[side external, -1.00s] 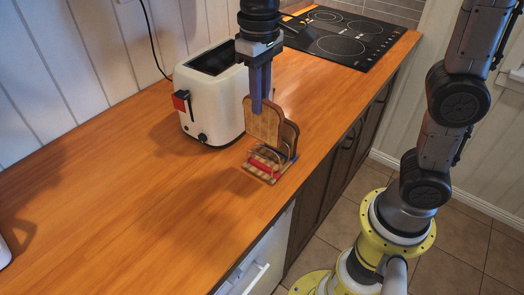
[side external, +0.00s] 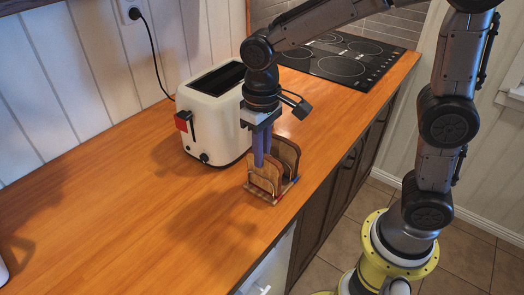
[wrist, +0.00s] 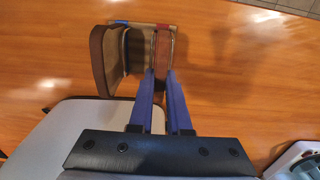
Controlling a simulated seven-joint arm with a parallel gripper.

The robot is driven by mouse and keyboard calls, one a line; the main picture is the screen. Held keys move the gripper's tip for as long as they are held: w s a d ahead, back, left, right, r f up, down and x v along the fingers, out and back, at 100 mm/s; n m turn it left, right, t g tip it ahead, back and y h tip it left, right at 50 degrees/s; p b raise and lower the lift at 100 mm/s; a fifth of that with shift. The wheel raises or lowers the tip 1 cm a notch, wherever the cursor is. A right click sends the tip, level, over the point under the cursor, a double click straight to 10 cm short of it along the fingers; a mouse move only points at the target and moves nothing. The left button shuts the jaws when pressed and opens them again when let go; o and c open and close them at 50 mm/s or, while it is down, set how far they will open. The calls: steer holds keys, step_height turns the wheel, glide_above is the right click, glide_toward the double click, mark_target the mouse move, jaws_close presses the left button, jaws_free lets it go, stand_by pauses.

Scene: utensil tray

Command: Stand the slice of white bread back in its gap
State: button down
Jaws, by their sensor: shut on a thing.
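The toast rack (side external: 262,196) stands on the counter in front of the toaster, and it also shows in the wrist view (wrist: 172,27). My gripper (side external: 262,160) points down over the rack's near end. In the wrist view my gripper (wrist: 161,72) is shut on a tan-brown slice (wrist: 162,50), taken to be the white bread. This slice (side external: 265,179) stands upright, low among the rack's wires at the near end. Whether it touches the rack's base cannot be told. Darker brown bread (side external: 287,150) stands behind it, also at the left in the wrist view (wrist: 103,60).
A cream toaster (side external: 212,110) stands close on the left of the rack. A black hob (side external: 345,60) lies at the back. The counter's right edge runs close beside the rack. The wooden counter (side external: 100,220) is free at the front left.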

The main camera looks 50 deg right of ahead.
steer(key=c, duration=0.9)
jaws_free()
steer(key=shift+f, duration=0.1)
steer(key=shift+o, duration=0.2)
step_height(320, 180, up, 12)
steer(key=s+d+f+t, duration=0.2)
steer(key=s+d, duration=0.2)
steer(key=s, duration=0.3)
steer(key=s+d+f+t, duration=0.3)
steer(key=s+d, duration=0.2)
steer(key=s, duration=0.3)
steer(key=shift+s+d+f+t, duration=0.15)
steer(key=shift+f+t, duration=0.05)
steer(key=shift+t, duration=0.1)
